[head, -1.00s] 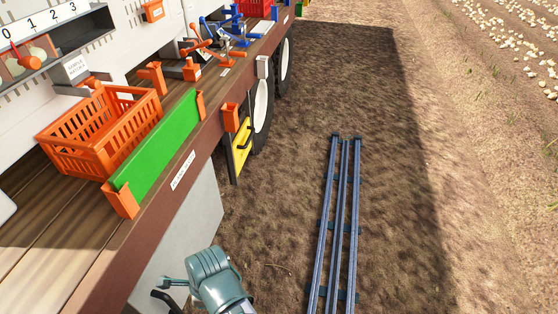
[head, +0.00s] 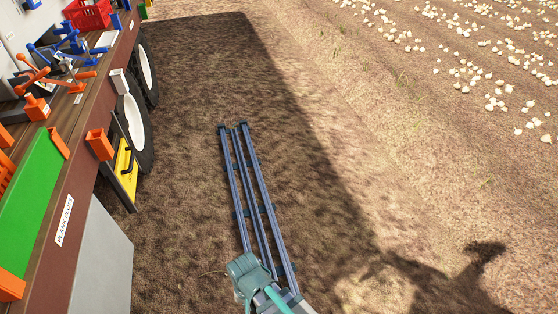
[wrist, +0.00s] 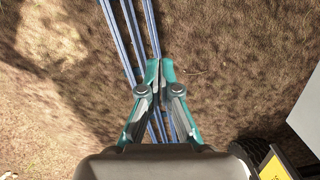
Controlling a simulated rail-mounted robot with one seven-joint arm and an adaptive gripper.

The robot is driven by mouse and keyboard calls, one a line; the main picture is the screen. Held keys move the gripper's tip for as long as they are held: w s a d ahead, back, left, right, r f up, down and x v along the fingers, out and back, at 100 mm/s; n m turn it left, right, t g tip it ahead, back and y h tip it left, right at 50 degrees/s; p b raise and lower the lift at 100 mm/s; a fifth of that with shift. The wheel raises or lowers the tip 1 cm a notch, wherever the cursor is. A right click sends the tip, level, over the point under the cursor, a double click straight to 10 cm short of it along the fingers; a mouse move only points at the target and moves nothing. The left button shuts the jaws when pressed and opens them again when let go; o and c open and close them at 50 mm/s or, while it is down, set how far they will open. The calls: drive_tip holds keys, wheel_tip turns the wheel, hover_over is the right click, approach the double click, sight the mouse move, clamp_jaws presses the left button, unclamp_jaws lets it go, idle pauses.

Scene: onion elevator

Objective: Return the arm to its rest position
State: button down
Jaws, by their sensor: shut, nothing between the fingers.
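My gripper (wrist: 159,75) points down over the blue rails in the wrist view. Its two teal-sided fingers are shut with their tips together, and nothing shows between them. In the head view my teal arm (head: 252,278) is at the bottom, over the near end of the rails; the fingers cannot be made out there.
Blue rails (head: 243,185) run along bare soil. A wagon deck at left carries a green plank (head: 30,195), an orange holder (head: 100,144) and a red crate (head: 90,15). A yellow step (head: 123,168) and wheels (head: 135,118) are below. Onions (head: 470,60) lie at upper right.

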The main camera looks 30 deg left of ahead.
drive_tip(key=w+d+f+g+h, duration=0.1)
drive_tip(key=w+d+f, duration=0.25)
drive_tip(key=d, duration=0.35)
drive_tip(key=w+d+f, duration=0.3)
drive_tip(key=w+d, duration=0.1)
drive_tip(key=d, duration=0.3)
drive_tip(key=w+d+f+g+h, duration=0.1)
drive_tip(key=w+d+f, duration=0.25)
drive_tip(key=d, duration=0.35)
drive_tip(key=s+d+f+m+g+y, duration=0.1)
drive_tip(key=s+d+f+m, duration=0.2)
drive_tip(key=d, duration=0.8)
drive_tip(key=s+d+f+m+g+y, duration=0.1)
drive_tip(key=s+d+m, duration=0.4)
drive_tip(key=d, duration=0.6)
drive_tip(key=shift+f+g, duration=0.8)
drive_tip(key=shift+f, duration=0.6)
drive_tip(key=shift+s, duration=0.1)
